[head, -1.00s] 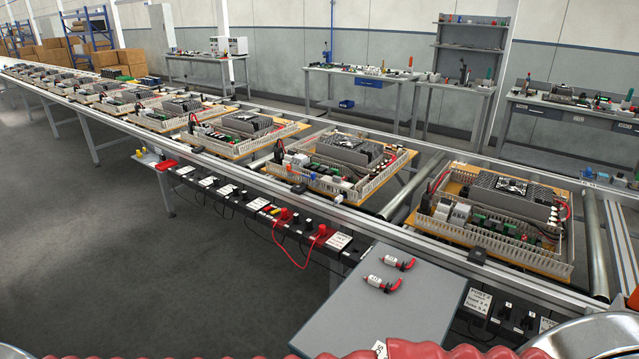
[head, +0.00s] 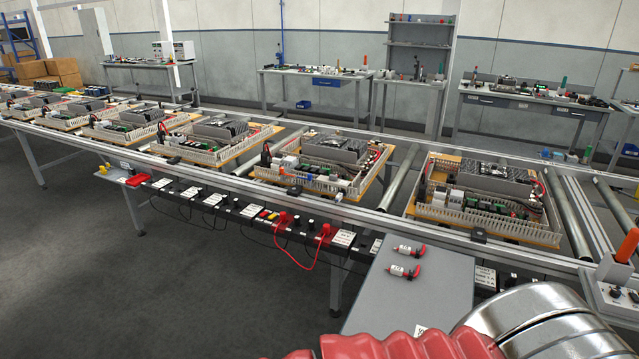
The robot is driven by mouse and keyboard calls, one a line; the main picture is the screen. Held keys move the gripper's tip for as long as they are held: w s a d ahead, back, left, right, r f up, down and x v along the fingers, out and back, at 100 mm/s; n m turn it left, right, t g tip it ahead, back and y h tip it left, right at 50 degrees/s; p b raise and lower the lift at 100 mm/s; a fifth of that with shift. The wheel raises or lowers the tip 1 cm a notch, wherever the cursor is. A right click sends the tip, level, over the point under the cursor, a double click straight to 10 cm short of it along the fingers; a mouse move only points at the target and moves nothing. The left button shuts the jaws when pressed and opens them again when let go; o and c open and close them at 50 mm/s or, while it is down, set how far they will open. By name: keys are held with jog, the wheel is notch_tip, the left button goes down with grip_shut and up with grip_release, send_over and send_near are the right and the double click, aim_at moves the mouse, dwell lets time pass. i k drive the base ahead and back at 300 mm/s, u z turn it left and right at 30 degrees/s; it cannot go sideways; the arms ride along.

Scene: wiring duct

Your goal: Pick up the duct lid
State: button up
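No separate duct lid can be made out in the head view. Slotted, cream wiring ducts (head: 487,219) run around the edges of the nearest panel (head: 545,238), which sits on the conveyor at the right. The slots along its front face show, and the panel carries a dark finned block and several small modules. A second panel (head: 372,195) with similar ducts stands to its left. My gripper is not in the picture; only part of my arm shows at the bottom right.
A grey side shelf (head: 440,275) in front of the conveyor holds two small red-and-white bottles (head: 404,271). Red cables (head: 300,262) hang from the black socket strip. An orange-topped post (head: 622,249) stands at the right edge. The floor at left (head: 90,290) is clear.

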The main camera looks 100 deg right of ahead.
aim_at(331, 180)
jog(key=i, duration=0.15)
jog(key=z, duration=2.3)
jog(key=i, duration=1.55)
jog(key=z, duration=0.15)
